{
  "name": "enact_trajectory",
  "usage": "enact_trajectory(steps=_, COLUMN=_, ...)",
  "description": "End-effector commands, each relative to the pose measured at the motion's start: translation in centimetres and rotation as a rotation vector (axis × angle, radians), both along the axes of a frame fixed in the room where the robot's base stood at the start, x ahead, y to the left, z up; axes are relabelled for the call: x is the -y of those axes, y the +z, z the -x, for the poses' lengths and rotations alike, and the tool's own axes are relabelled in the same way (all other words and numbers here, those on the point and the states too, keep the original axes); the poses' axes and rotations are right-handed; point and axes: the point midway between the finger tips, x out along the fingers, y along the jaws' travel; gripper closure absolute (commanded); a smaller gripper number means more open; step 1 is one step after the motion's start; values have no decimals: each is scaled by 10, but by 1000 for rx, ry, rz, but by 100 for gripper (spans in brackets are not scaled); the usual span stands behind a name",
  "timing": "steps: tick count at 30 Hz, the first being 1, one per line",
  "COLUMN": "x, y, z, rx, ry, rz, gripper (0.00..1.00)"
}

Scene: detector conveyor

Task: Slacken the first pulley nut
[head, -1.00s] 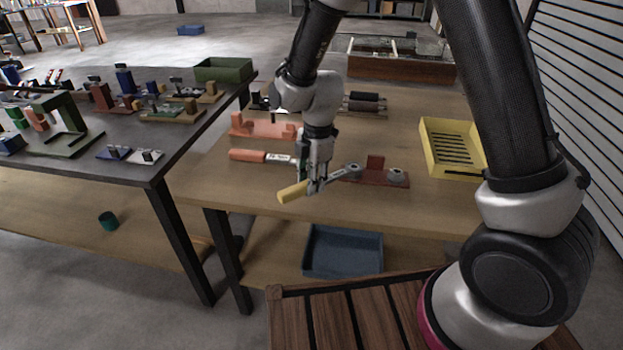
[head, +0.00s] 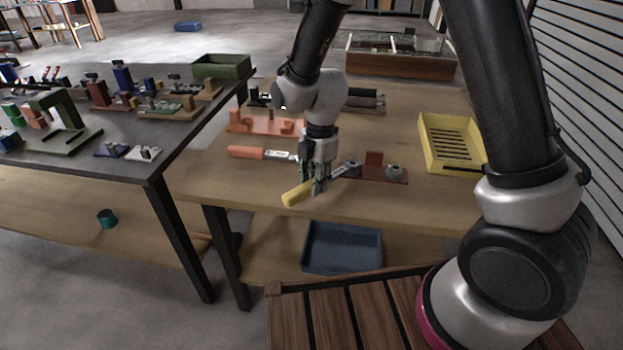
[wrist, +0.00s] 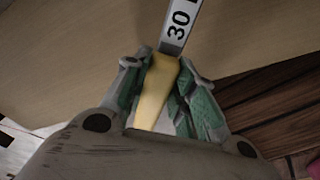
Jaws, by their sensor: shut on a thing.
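My gripper (head: 318,188) is shut on the handle of a wrench with a yellow grip (head: 297,194). The wrist view shows the yellow grip (wrist: 155,92) between the green finger pads and a steel shank (wrist: 180,25) marked "30". In the head view the wrench's far end reaches the left nut (head: 352,167) on a dark red fixture (head: 374,170). I cannot tell whether the jaw is seated around that nut. A second nut (head: 394,171) sits on the right of the fixture, apart from the wrench.
An orange-handled wrench (head: 247,153) lies left of my gripper, before an orange holder (head: 262,122). A yellow slotted tray (head: 438,163) stands at right. A blue bin (head: 343,268) sits below the tabletop. A dark table (head: 150,165) with many parts stands at left.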

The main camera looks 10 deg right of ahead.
Motion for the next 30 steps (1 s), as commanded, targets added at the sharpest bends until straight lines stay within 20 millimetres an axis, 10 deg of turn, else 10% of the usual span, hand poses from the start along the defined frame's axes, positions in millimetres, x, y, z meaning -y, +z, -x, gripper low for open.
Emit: enact_trajectory(steps=30, x=16, y=0, z=21, rx=0, ry=184, rz=0, gripper=100)
